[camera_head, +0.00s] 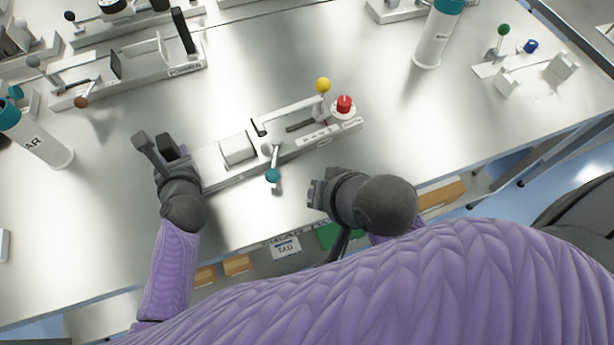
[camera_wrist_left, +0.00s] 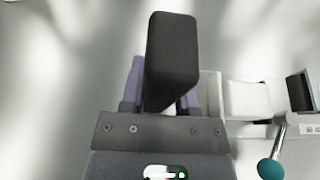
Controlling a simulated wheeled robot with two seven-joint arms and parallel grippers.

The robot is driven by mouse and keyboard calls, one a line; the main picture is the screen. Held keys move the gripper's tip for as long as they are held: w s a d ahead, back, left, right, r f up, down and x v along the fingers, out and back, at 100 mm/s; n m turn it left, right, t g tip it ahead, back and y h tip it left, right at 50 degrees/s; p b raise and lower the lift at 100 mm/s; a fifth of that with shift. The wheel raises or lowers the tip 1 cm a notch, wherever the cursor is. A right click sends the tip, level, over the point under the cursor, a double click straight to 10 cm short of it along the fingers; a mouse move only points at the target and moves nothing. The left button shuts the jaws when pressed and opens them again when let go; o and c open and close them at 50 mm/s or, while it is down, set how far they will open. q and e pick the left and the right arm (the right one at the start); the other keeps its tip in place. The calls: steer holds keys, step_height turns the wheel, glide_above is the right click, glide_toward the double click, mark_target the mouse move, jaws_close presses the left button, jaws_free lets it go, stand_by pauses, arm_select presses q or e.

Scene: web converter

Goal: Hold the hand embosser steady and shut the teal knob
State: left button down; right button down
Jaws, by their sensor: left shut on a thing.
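The hand embosser (camera_head: 238,150) is a long white device lying at a slant near the front edge of the metal table. Its teal knob (camera_head: 272,176) sits on a short metal lever that sticks out toward the front; it also shows in the left wrist view (camera_wrist_left: 271,169). My left gripper (camera_head: 160,146) is at the embosser's left end and is shut on it; the gripped part is mostly hidden by the dark fingers. My right gripper (camera_head: 314,192) is right of the teal knob and apart from it, near the table edge; its finger gap is unclear.
A yellow knob (camera_head: 323,85) and a red knob (camera_head: 344,104) stand at the embosser's right end. A white bottle (camera_head: 434,38) stands at the back right, another (camera_head: 36,138) at the left. A similar white device (camera_head: 130,75) lies behind.

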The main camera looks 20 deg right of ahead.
arm_select(q)
steer(key=shift+s+f+p, duration=0.15)
steer(key=shift+f+p, duration=0.05)
steer(key=shift+p, duration=0.25)
stand_by(0.4)
steer(key=c, duration=0.8)
jaws_free()
steer(key=o, duration=0.5)
steer(key=shift+r, duration=0.15)
steer(key=v, duration=1.1)
steer(key=shift+s+d+r, duration=0.1)
steer(key=shift+s+r, duration=0.2)
